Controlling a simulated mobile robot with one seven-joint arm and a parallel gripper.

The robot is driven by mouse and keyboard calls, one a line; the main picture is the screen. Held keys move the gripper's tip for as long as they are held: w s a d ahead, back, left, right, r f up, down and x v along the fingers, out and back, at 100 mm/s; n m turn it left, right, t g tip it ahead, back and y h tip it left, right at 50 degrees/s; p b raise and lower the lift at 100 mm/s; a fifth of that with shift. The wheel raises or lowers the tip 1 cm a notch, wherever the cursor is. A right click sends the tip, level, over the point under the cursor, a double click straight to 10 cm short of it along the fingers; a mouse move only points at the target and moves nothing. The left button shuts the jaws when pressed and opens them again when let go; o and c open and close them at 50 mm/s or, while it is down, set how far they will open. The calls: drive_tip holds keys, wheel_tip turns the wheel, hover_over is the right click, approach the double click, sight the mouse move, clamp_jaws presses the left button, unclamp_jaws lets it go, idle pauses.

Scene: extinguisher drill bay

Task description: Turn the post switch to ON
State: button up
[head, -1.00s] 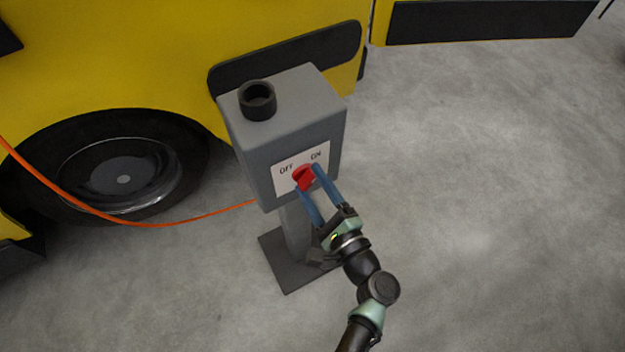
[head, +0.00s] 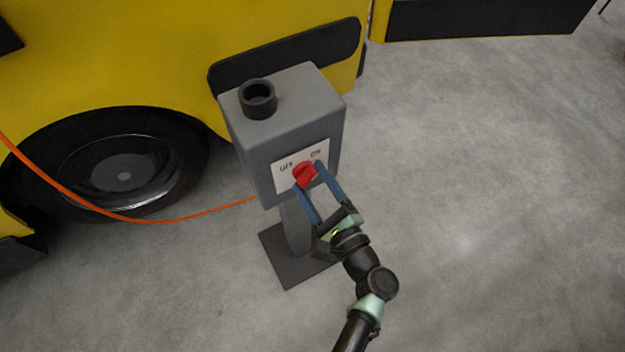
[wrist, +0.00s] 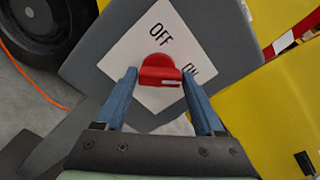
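The post switch is a grey box (head: 250,165) on a post, with a white plate (head: 319,153) lettered OFF at left and ON at right. Its red knob (head: 304,174) sits below the lettering. The wrist view shows the knob (wrist: 158,71) with a pale mark toward its right side, the side nearer the ON lettering, which a finger partly hides. My gripper (head: 308,177) is open, its two blue fingers on either side of the knob. In the wrist view, small gaps show between the knob and the fingertips of my gripper (wrist: 159,76).
A yellow vehicle (head: 120,60) with a black wheel (head: 125,175) stands close behind the box. An orange hose (head: 180,221) runs to the box from the left. The box has a black round socket (head: 258,99) on top. Concrete floor (head: 480,190) is clear to the right.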

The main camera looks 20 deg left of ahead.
drive_tip(key=o, duration=0.3)
drive_tip(key=v, duration=1.3)
